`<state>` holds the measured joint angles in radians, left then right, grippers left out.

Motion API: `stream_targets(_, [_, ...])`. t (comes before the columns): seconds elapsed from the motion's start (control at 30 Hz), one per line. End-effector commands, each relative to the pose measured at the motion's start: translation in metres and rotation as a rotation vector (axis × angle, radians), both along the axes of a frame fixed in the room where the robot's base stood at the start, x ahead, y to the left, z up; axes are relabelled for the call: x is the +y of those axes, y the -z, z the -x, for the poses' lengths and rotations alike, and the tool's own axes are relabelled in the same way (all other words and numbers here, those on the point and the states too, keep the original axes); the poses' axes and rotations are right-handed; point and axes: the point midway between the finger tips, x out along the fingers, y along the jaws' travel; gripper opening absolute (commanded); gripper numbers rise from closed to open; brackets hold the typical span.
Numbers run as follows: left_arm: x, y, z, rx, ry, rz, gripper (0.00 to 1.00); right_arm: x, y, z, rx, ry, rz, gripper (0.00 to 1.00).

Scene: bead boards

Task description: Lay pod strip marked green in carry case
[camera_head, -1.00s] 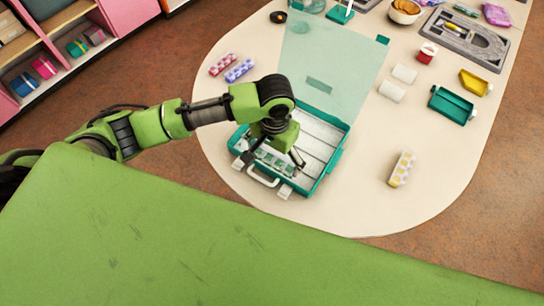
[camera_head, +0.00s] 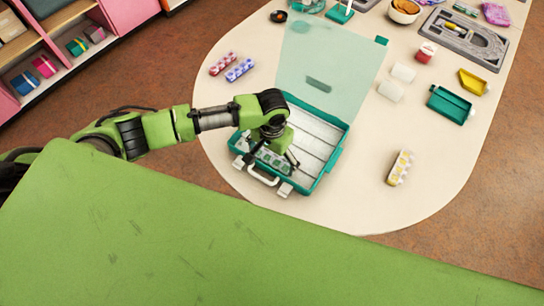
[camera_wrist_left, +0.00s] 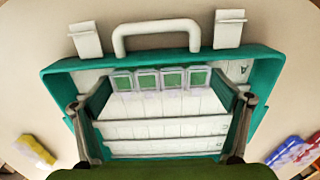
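The pod strip marked green (camera_wrist_left: 160,80) is a pale strip with several green squares. It lies in the carry case in the slot beside the handle, and it also shows in the head view (camera_head: 272,160). The carry case (camera_head: 329,166) is teal with a pale slotted inside, and it stands open. In the wrist view its teal wall (camera_wrist_left: 268,85) is plain. My left gripper (camera_wrist_left: 162,104) is over the case, with its fingers spread wide on either side of the strip and apart from it. My right gripper is not in view.
A pink strip (camera_head: 222,64) and a blue strip (camera_head: 240,70) lie left of the case. A yellow strip (camera_head: 400,167) lies to its right. The clear lid (camera_head: 335,65) leans back behind. A teal tray (camera_head: 451,105) stands farther right. The table right of the case is mostly clear.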

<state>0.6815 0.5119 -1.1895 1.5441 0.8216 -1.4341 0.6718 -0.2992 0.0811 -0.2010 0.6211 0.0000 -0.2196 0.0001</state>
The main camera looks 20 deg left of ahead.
Motion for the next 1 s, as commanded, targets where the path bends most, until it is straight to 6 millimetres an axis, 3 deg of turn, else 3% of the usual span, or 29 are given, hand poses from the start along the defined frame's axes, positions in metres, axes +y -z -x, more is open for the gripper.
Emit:
stream_targets(0.27, [0.000,-0.001,0.000,0.000,0.000,0.000,1.00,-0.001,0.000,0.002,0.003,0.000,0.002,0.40])
stream_targets(0.43, [-0.001,-0.012,0.000,-0.001,0.002,0.002,1.00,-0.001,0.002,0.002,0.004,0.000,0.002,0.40])
stream_targets(0.8, [-0.001,-0.087,-0.001,-0.002,0.001,0.003,1.00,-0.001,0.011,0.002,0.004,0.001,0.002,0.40])
stream_targets(1.0, [-0.001,-0.115,-0.001,-0.002,0.001,0.001,1.00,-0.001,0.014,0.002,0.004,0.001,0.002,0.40])
